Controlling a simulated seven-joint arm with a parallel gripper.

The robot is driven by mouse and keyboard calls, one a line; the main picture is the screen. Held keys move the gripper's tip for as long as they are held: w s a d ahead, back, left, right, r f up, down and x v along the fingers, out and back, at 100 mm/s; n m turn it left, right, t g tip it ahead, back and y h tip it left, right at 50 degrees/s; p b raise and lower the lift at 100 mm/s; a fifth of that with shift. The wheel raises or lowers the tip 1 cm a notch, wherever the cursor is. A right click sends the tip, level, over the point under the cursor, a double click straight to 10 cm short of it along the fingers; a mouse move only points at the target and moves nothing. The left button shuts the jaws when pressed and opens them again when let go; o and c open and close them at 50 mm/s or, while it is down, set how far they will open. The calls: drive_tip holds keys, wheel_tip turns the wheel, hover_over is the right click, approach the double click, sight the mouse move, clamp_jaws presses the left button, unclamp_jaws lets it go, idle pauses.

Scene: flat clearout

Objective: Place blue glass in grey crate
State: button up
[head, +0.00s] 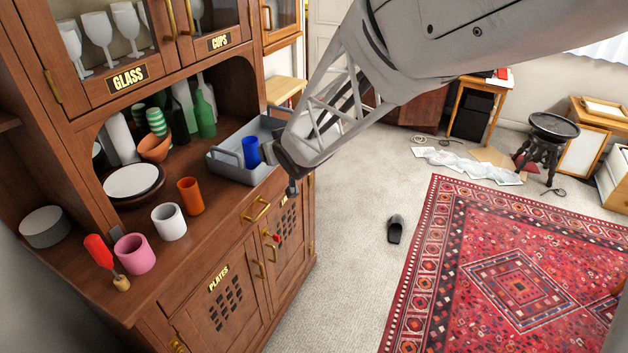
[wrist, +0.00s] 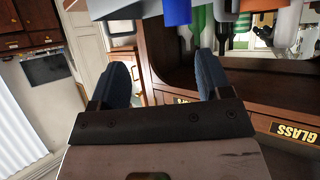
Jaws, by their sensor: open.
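The blue glass (head: 251,152) shows within the outline of the grey crate (head: 231,170), near its right part; its lower end is hidden, so I cannot tell what it rests on. The crate stands on the cabinet's counter. My gripper (head: 268,153) is right beside the glass, partly hidden by my arm in the head view. In the wrist view my gripper (wrist: 165,75) has its two blue fingers wide apart with nothing between them. The blue glass (wrist: 177,10) is cut off at the top edge, beyond the fingertips and apart from them.
On the counter stand an orange cup (head: 190,196), a white cup (head: 169,221), a pink cup (head: 135,253), a plate stack (head: 132,181) and a red-handled tool (head: 104,256). Green bottles (head: 204,112) stand behind the crate. The cabinet's upper shelf hangs above.

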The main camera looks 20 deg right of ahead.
drive_tip(key=s+d+r+g, duration=0.1)
drive_tip(key=s+r+g, duration=0.1)
drive_tip(key=s, duration=0.9)
drive_tip(key=s+d+r+m+g+h, duration=0.1)
drive_tip(key=s+g, duration=0.3)
drive_tip(key=s, duration=0.8)
drive_tip(key=s+d+r+m+g+h, duration=0.1)
drive_tip(key=s+d+r+g, duration=0.1)
drive_tip(key=s, duration=1)
drive_tip(key=shift+r+g, duration=0.6)
drive_tip(key=shift+r, duration=0.2)
